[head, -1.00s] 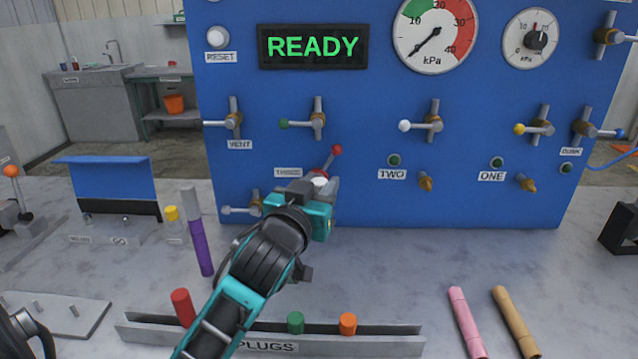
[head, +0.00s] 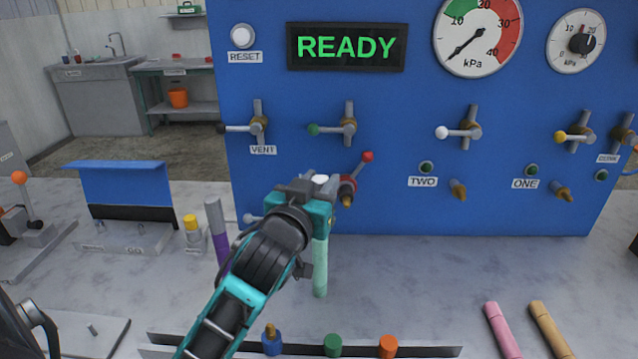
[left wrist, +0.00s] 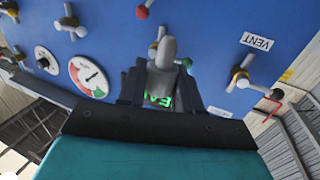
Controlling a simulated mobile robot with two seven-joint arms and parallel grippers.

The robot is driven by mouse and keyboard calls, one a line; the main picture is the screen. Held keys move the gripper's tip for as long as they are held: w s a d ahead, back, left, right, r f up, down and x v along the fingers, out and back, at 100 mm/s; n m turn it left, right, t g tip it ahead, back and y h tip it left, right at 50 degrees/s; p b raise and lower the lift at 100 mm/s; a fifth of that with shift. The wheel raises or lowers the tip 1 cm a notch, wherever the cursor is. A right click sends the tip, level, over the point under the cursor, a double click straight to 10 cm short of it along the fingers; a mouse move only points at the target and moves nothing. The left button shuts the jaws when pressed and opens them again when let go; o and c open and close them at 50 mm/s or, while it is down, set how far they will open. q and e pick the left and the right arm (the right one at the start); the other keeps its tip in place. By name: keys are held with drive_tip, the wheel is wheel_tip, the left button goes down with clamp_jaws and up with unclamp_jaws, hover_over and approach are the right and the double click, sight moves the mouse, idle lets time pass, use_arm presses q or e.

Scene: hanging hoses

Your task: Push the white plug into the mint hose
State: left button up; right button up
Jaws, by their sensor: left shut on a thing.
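My left gripper (head: 318,195) is in front of the blue panel, near the red-handled valve. It is shut on the white plug (head: 320,180), whose pale top shows above the jaws. In the left wrist view the plug looks grey in shade (left wrist: 167,55), between the two dark fingers. The mint hose (head: 320,268) stands upright directly below the gripper. Its upper end is hidden by the gripper, so I cannot tell how far the plug is in it. My right gripper is not in view.
The blue panel (head: 420,205) with valves and brass nozzles stands close behind. A purple hose with a grey end (head: 219,235) stands to the left. A plug rack (head: 310,350) is in front. Pink (head: 502,330) and tan (head: 551,328) hoses are at the front right.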

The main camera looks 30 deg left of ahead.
use_arm(q)
drive_tip(key=shift+f, duration=0.1)
drive_tip(key=shift+f+b, duration=2.1)
drive_tip(key=shift+f, duration=0.65)
drive_tip(key=shift+p, duration=0.8)
drive_tip(key=shift+f+b, duration=1.25)
drive_tip(key=shift+f, duration=0.8)
drive_tip(key=o, duration=1.1)
drive_tip(key=shift+f, duration=0.1)
